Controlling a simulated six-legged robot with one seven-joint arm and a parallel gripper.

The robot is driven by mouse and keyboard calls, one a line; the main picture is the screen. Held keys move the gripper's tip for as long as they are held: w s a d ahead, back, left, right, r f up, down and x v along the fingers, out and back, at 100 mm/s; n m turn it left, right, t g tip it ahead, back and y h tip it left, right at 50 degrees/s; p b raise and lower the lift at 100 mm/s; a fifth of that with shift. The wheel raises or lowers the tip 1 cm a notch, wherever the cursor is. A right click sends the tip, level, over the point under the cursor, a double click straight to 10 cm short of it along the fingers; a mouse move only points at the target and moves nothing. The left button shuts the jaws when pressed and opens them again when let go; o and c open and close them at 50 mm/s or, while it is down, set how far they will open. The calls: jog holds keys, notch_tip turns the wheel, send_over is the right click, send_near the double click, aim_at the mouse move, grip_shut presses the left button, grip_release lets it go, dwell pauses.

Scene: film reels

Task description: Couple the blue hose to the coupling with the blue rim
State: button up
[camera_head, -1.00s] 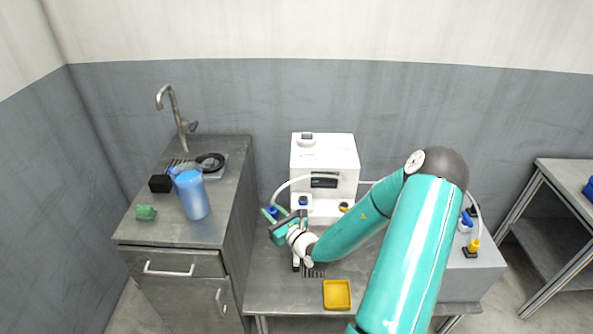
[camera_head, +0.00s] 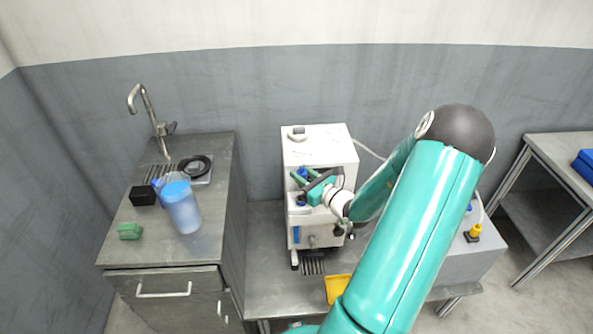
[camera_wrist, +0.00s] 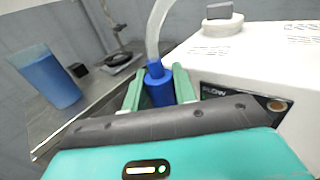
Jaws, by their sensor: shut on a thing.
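My gripper (camera_head: 299,178) is in front of the white machine (camera_head: 318,150). In the wrist view its green fingers (camera_wrist: 158,88) are shut on the blue end of the blue hose (camera_wrist: 157,86), whose clear tube rises from it. The blue end also shows small in the head view (camera_head: 303,172). A coupling with a blue rim (camera_head: 301,201) appears on the machine's front ledge, just below my gripper. In the wrist view this coupling is hidden. The held end looks apart from it, but the gap is hard to judge.
The machine stands on a metal table (camera_head: 262,270) with a yellow tray (camera_head: 338,288). A yellow fitting (camera_head: 474,232) is at right.

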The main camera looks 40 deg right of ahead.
jog(key=shift+w+a+f, duration=0.1)
jog(key=shift+w+f, duration=0.05)
jog(key=shift+f, duration=0.1)
jog(key=f, duration=0.3)
jog(key=shift+s+f, duration=0.2)
jog(key=shift+f, duration=0.9)
jog(key=shift+f, duration=0.55)
dwell(0.6)
jog(key=o, duration=0.7)
jog(key=s, duration=1.1)
jog(key=shift+a, duration=0.2)
